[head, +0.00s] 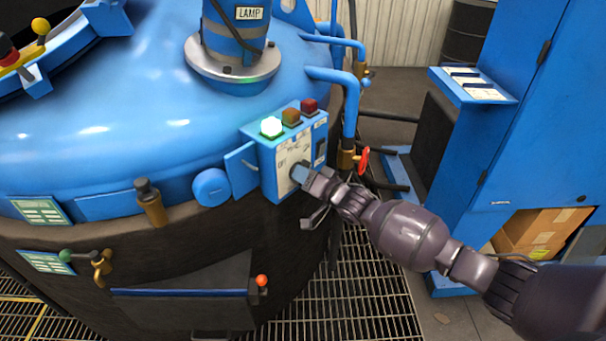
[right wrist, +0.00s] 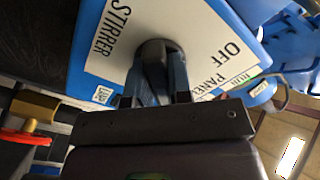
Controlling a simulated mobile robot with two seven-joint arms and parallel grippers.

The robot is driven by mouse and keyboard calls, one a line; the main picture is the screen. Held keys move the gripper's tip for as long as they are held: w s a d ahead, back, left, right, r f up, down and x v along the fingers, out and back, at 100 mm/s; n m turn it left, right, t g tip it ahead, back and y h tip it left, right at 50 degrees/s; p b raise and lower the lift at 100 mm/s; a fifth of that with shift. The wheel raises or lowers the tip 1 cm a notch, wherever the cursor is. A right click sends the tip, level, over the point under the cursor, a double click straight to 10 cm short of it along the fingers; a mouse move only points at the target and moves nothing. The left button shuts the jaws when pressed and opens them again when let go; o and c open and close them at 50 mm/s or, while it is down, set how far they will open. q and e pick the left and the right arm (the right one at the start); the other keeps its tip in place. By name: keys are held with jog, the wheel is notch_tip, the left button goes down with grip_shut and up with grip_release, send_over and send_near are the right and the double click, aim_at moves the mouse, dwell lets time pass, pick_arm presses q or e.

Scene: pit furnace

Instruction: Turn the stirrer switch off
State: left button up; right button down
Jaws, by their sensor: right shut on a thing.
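The stirrer switch is a dark knob (right wrist: 153,48) on a white plate (right wrist: 115,40) lettered STIRRER and OFF, seen close in the right wrist view. The plate is on the front of a blue control box (head: 268,165) on the side of the big blue vessel. My right gripper (head: 301,173) reaches the plate from the right in the head view. In the right wrist view its fingers (right wrist: 158,82) are closed around the knob. The fingers hide much of the knob, and I cannot tell which way it points. My left gripper is not in view.
On top of the box a green lamp (head: 271,127) glows; the orange lamp (head: 291,117) and red lamp (head: 309,106) look dark. A red valve wheel (head: 363,160) and blue pipes stand close to the right. A blue cabinet (head: 520,120) stands further right.

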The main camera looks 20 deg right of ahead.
jog(key=n, duration=0.4)
jog(key=shift+r+p, duration=0.1)
jog(key=shift+p, duration=0.25)
jog(key=n, duration=0.4)
jog(key=shift+p, duration=0.35)
jog(key=n, duration=0.9)
jog(key=shift+n, duration=0.3)
jog(key=c, duration=1)
grip_release()
jog(key=shift+c, duration=0.2)
jog(key=shift+s, duration=0.15)
